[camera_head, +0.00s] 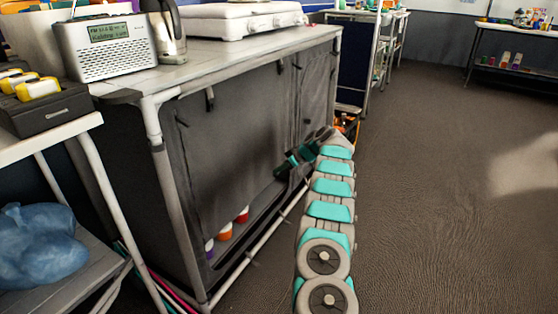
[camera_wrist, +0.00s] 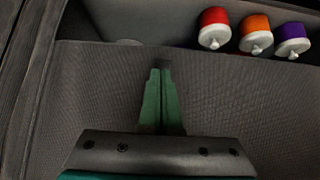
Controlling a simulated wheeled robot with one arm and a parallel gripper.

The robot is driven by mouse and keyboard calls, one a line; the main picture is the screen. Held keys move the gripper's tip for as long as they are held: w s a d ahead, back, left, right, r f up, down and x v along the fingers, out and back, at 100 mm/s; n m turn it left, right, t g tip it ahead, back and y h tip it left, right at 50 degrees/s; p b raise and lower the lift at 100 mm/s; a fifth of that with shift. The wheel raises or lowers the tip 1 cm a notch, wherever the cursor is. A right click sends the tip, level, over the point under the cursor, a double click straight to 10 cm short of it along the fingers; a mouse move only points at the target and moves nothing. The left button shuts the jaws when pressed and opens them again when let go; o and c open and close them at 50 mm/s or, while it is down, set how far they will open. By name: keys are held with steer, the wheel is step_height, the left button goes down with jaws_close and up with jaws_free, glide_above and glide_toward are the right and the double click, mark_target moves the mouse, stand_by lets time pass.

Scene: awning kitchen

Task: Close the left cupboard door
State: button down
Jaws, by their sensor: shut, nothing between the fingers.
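The left cupboard door (camera_head: 225,150) is a dark grey fabric panel on the front of the cupboard. It hangs over most of the left opening, with a gap below its lower edge. In the wrist view the door (camera_wrist: 95,95) fills the middle, and its edge runs across near the top. My gripper (camera_head: 281,171) is at the right part of the left opening, low down. In the wrist view my gripper's green fingers (camera_wrist: 161,72) are together and empty, over the fabric near that edge. I cannot tell whether they touch it.
Bottles with red (camera_wrist: 213,18), orange (camera_wrist: 255,25) and purple (camera_wrist: 291,32) bodies stand inside the cupboard beyond the door's edge. The right cupboard door (camera_head: 315,95) hangs beside the left one. A radio (camera_head: 105,48) and a kettle (camera_head: 167,30) stand on top. The floor (camera_head: 440,190) at right is clear.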

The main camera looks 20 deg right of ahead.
step_height(320, 180, down, 17)
steer(key=b, duration=0.6)
steer(key=shift+r, duration=0.15)
